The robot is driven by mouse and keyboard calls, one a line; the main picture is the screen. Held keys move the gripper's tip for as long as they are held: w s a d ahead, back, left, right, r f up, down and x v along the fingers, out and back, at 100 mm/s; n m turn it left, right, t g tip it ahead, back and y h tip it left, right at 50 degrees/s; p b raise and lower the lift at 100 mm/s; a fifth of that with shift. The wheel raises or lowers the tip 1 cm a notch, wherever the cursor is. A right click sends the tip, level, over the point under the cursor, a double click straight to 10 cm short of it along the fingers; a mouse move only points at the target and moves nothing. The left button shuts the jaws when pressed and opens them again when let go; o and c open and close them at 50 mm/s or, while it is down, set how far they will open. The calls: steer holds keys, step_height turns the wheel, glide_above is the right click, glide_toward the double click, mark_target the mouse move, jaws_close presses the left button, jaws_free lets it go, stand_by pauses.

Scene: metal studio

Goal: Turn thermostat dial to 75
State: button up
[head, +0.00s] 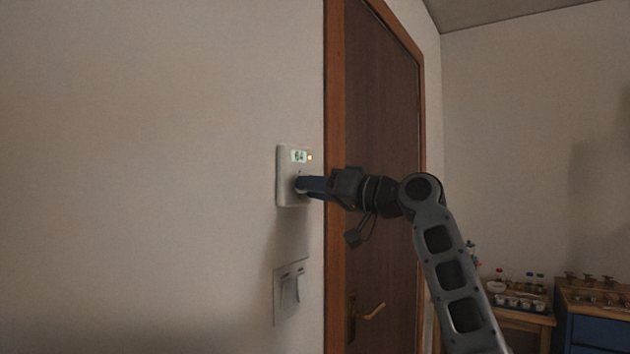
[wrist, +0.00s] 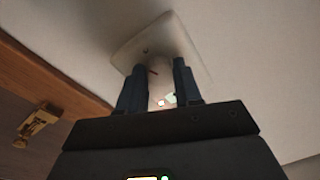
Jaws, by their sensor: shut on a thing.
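The thermostat (head: 286,172) is a pale plate on the wall left of the door frame. Its small display (head: 299,156) reads 64, with a small yellowish light beside it. My gripper (head: 302,185) reaches in from the right, its blue fingers at the lower part of the thermostat, shut on the dial. The fingers hide most of the dial in the head view. In the wrist view the thermostat plate (wrist: 125,55) is tilted, and the pale dial (wrist: 160,88) lies between the two fingers of my gripper (wrist: 160,75).
A light switch plate (head: 290,290) is on the wall below the thermostat. A brown door (head: 385,120) with a brass handle (head: 374,311) stands right behind my arm. A small table (head: 522,318) with jars and a blue-fronted cabinet (head: 597,332) are at the lower right.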

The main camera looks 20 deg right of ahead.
steer(key=shift+a+m+p, duration=0.1)
steer(key=shift+m+p, duration=1.35)
steer(key=shift+m, duration=1.05)
steer(key=o, duration=1)
steer(key=shift+o, duration=0.2)
steer(key=shift+s, duration=0.1)
steer(key=b+v, duration=0.2)
steer(key=v, duration=0.5)
steer(key=shift+s, duration=0.35)
steer(key=shift+s+d, duration=0.1)
steer(key=shift+d, duration=0.15)
